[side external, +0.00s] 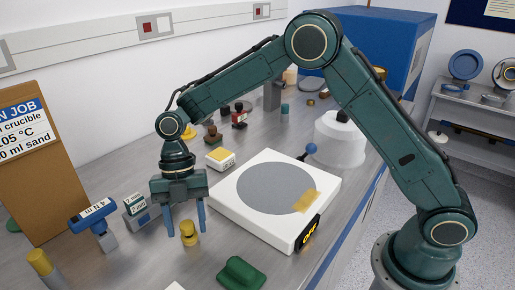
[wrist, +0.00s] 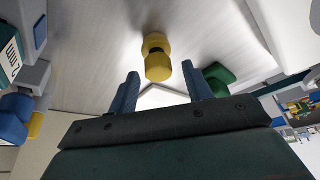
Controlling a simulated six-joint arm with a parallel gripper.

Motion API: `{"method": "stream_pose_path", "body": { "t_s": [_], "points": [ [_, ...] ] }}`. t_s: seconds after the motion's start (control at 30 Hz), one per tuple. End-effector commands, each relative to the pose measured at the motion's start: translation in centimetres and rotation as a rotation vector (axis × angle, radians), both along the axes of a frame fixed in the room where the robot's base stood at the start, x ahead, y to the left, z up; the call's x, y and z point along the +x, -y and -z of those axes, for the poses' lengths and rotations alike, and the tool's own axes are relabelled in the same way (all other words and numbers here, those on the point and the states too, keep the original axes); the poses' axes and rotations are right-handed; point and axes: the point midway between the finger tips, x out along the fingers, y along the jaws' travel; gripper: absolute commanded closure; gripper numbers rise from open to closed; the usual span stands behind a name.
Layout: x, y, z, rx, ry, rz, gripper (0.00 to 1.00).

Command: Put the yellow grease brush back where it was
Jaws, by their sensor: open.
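A small yellow piece with a narrow dark waist (side external: 189,232) stands on the grey bench. It looks like the yellow grease brush, but I see no clear bristles. In the wrist view this yellow piece (wrist: 156,62) shows just ahead of and between my two blue fingers. My gripper (side external: 187,233) points down over it with the fingers apart, one on each side in the side view. My gripper (wrist: 161,77) is open, and I see no finger touching the piece.
A white hotplate (side external: 228,201) with a grey disc is close on the right. A green piece (side external: 241,274) lies in front. A blue-headed stand (side external: 94,213) and small labelled blocks (side external: 137,212) are on the left. A yellow-topped cylinder (side external: 39,261) stands front left.

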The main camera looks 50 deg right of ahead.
Motion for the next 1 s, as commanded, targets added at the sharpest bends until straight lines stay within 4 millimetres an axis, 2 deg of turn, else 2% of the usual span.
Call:
{"method": "stream_pose_path", "body": {
  "t_s": [0.3,0.5,1.0],
  "points": [
    [1.6,1.3,-4.5,0.002,0.004,0.001,0.5],
    [2.2,1.8,-6.3,0.0,0.003,0.001,0.5],
    [2.8,2.3,-8.5,0.0,0.0,-0.001,0.5]
  ]
}}
